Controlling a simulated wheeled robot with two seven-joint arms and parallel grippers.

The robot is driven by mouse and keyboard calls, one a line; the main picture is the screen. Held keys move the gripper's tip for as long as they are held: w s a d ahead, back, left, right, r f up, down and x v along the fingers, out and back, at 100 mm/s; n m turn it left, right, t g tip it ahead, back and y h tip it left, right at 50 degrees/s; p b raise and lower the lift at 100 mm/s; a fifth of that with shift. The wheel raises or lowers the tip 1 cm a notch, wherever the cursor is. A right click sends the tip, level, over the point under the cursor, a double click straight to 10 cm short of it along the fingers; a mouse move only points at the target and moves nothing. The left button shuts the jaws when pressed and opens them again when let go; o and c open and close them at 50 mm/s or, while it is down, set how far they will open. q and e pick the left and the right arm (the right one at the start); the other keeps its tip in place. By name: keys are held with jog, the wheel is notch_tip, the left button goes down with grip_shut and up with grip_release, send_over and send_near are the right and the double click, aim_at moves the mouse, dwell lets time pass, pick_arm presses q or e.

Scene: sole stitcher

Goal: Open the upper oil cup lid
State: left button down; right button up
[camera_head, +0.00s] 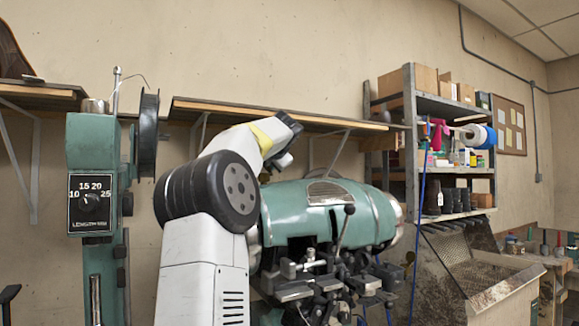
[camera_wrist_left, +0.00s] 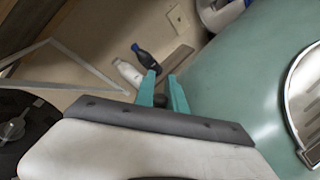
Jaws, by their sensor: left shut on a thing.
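In the left wrist view the green body (camera_wrist_left: 235,90) fills the right side. My left gripper (camera_wrist_left: 162,84) has two teal fingers shut on a small dark thing (camera_wrist_left: 160,100) low between them, beside the green body. I cannot tell surely whether that thing is the oil cup lid. In the head view my left arm covers the machine's left end and the fingertips do not show. My right gripper is not in view.
A green column with a dial (camera_head: 92,201) stands left of my arm. A wall shelf (camera_head: 290,115) runs behind. A shelving rack (camera_head: 440,105) and a mesh-topped bin (camera_head: 470,265) are to the right. A dark blue bottle (camera_wrist_left: 146,57) and a white bottle (camera_wrist_left: 128,72) show beyond the fingers.

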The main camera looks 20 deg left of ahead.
pick_arm(q)
jog(key=m, duration=0.1)
jog(key=m+g+y, duration=0.1)
jog(key=w+d+m+g, duration=0.1)
jog(key=shift+f+m, duration=0.25)
jog(key=shift+m, duration=0.15)
jog(key=shift+w+d+f+m+g+y, duration=0.1)
jog(key=shift+w+f+m+g+y, duration=0.1)
jog(key=shift+m+g+y, duration=0.4)
jog(key=shift+w+d+f+m+g+y, duration=0.1)
jog(key=shift+f+m+g+y, duration=0.15)
jog(key=shift+m, duration=0.55)
jog(key=c, duration=1.4)
grip_release()
jog(key=shift+s, duration=0.1)
jog(key=v, duration=0.7)
jog(key=shift+s+d+r, duration=0.1)
jog(key=shift+d+r, duration=0.05)
jog(key=shift+d, duration=0.2)
